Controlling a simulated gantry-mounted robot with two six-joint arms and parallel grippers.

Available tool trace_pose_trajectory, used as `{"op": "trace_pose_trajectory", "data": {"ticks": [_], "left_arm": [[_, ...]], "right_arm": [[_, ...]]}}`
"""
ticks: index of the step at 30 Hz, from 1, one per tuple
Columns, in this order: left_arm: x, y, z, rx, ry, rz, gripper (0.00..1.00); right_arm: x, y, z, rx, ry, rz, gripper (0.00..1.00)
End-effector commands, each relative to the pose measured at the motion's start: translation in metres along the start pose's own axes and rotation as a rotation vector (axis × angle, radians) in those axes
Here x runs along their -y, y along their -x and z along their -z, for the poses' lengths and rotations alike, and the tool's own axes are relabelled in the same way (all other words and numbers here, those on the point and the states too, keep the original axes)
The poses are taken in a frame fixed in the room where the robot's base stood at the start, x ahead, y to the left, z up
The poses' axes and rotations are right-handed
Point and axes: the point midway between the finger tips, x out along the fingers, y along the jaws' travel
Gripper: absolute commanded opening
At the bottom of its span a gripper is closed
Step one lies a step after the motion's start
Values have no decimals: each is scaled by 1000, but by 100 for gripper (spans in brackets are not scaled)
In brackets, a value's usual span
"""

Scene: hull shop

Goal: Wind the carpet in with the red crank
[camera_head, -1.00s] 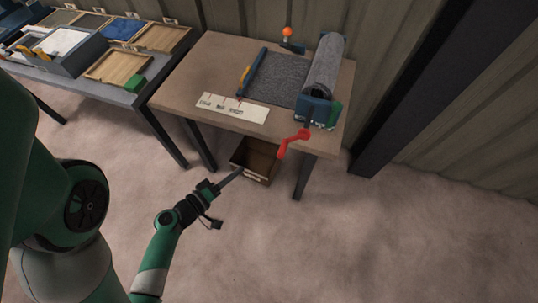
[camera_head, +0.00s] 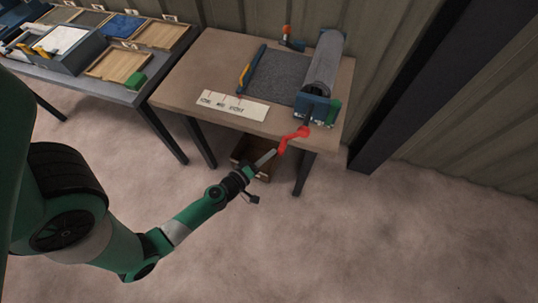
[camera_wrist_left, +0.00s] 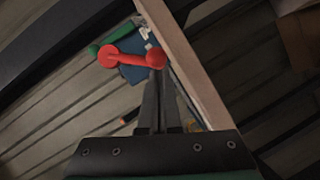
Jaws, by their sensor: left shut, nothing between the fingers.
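The red crank (camera_head: 294,136) sticks out past the table's front edge below the blue roller mount (camera_head: 313,107). It also shows in the left wrist view (camera_wrist_left: 128,53). The grey carpet (camera_head: 278,78) lies flat from a blue and yellow bar (camera_head: 251,70) to the roll (camera_head: 325,63) at its right. My left gripper (camera_head: 272,154) is shut and empty, its fingertips close to the crank's lower handle end. In the left wrist view the fingertips (camera_wrist_left: 158,78) overlap the handle's red knob; I cannot tell whether they touch it. My right gripper is not in view.
The brown table (camera_head: 182,87) carries a white marked strip (camera_head: 232,105) and a small lamp (camera_head: 288,38) at the back. A brown open box (camera_head: 241,153) sits under the front edge. A second table with trays (camera_head: 103,69) stands left. Floor at right is clear.

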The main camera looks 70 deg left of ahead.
Motion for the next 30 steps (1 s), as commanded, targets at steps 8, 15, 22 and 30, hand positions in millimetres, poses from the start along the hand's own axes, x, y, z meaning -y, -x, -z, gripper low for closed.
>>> {"op": "trace_pose_trajectory", "data": {"ticks": [8,15,22,30], "left_arm": [[0,-1,-1,-1,0,0,0],[-1,-2,-2,1,2,-1,0],[-1,-4,-4,5,5,-6,0],[-3,-8,-11,14,15,-15,0]], "right_arm": [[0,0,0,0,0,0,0],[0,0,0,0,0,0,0],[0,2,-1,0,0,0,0],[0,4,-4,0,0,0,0]]}}
